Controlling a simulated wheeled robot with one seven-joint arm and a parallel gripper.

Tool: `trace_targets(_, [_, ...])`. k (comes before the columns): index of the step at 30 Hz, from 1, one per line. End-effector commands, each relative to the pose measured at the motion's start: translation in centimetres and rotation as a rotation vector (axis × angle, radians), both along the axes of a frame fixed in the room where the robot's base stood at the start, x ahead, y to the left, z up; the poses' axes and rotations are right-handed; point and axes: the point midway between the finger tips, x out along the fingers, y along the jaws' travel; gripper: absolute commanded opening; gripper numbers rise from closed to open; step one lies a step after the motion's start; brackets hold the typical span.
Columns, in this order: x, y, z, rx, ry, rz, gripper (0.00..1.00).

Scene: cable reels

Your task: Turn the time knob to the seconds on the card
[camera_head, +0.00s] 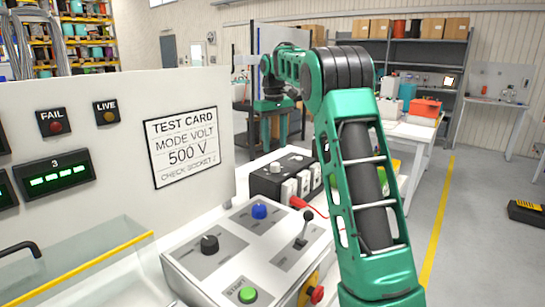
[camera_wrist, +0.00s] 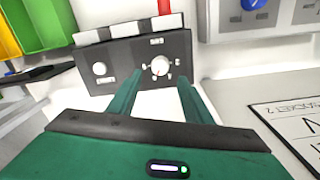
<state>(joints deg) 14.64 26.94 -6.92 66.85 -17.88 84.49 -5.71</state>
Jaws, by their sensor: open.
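The test card (camera_head: 182,147) on the white panel reads "MODE VOLT", "500 V" and "CHECK SOCKET 2"; I see no seconds on it. A dark tester box (camera_head: 267,183) stands behind the console. The wrist view shows its dark face (camera_wrist: 124,75) with a pale knob (camera_wrist: 160,66) ringed by small marks and another round control (camera_wrist: 99,68) to the left. Their labels are too blurred to read. My gripper (camera_wrist: 159,80) is open and empty, its two fingers pointing toward the pale knob. From this view I cannot tell whether they touch it.
The white console (camera_head: 190,270) carries a black knob (camera_head: 209,244), blue button (camera_head: 260,211), lever (camera_head: 303,232) and green button (camera_head: 248,295). A red plug (camera_head: 298,202) with a cable is at the tester's front. A clear cover with a yellow edge (camera_head: 95,266) lies left.

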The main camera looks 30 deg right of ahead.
Motion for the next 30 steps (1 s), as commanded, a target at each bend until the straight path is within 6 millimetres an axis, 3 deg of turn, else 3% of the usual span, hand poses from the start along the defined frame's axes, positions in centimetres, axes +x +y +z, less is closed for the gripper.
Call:
trace_targets(3, [0.1, 0.0, 1.8, -0.001, -0.002, -0.002, 0.46])
trace_targets(9, [0.1, 0.0, 3.5, 0.000, -0.002, -0.002, 0.46])
trace_targets(30, [0.0, 0.1, 3.7, 0.000, 0.000, -0.002, 0.46])
